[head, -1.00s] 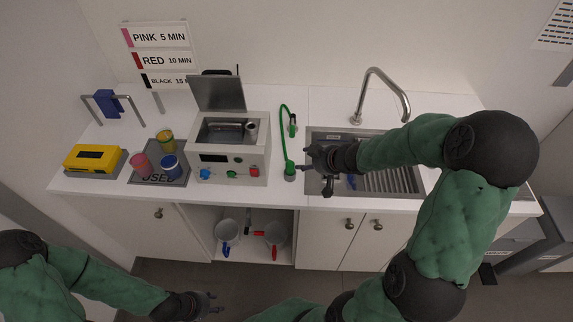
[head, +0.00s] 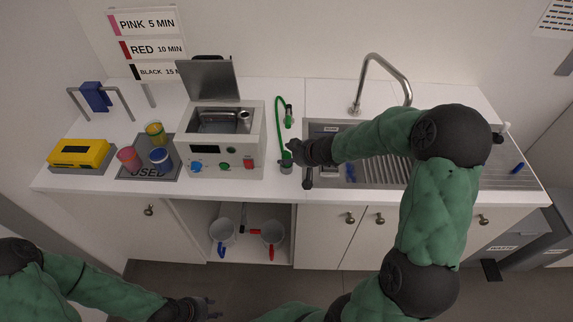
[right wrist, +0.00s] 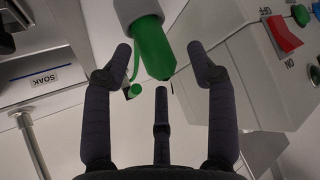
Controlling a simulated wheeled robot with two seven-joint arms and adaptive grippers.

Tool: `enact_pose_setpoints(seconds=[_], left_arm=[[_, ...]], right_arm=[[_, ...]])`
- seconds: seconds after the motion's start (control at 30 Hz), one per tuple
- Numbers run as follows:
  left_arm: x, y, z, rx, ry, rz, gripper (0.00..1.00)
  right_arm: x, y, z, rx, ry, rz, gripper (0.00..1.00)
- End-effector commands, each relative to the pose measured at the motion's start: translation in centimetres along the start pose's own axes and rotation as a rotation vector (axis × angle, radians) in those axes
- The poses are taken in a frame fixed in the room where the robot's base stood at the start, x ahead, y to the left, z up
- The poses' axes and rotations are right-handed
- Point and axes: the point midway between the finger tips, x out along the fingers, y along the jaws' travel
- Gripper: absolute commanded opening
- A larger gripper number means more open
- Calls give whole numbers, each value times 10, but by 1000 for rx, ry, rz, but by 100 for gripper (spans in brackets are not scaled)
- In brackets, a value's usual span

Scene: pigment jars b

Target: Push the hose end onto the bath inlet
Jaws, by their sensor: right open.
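The bath (head: 248,150) is a light grey box on the counter with its lid raised and coloured knobs in front. A thin green hose (head: 278,125) arches beside its right side, down to a green end in a grey collar (head: 286,167). The right wrist view shows this green end (right wrist: 152,48) large, between the fingertips but not clamped. My right gripper (head: 291,152) is open around it; it also shows in the right wrist view (right wrist: 160,72). My left gripper (head: 208,308) is low in front of the cabinets, its fingers apart and empty. I cannot make out the bath inlet.
A green fitting (head: 288,117) stands behind the hose end. The sink (head: 325,180) and its tall tap (head: 373,62) lie to the right. Pink, blue and yellow jars (head: 160,158) and a yellow box (head: 80,154) stand left. Pots (head: 222,232) sit on the shelf below.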

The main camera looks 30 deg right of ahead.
Motion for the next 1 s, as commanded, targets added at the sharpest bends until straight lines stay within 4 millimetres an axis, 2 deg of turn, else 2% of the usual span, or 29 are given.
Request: enact_pose_setpoints(seconds=[0.1,0.33,0.37,0.53,1.0], left_arm=[[4,-1,0,0,0,0,40],[3,-1,0,0,0,0,40],[3,-1,0,0,0,0,40],[3,-1,0,0,0,0,40],[1,0,0,0,0,0,40]], right_arm=[[7,0,0,-1,1,1,58],[6,0,-1,0,1,1,58],[6,0,-1,0,1,1,52],[6,0,-1,0,1,1,4],[5,0,-2,0,1,0,2]])
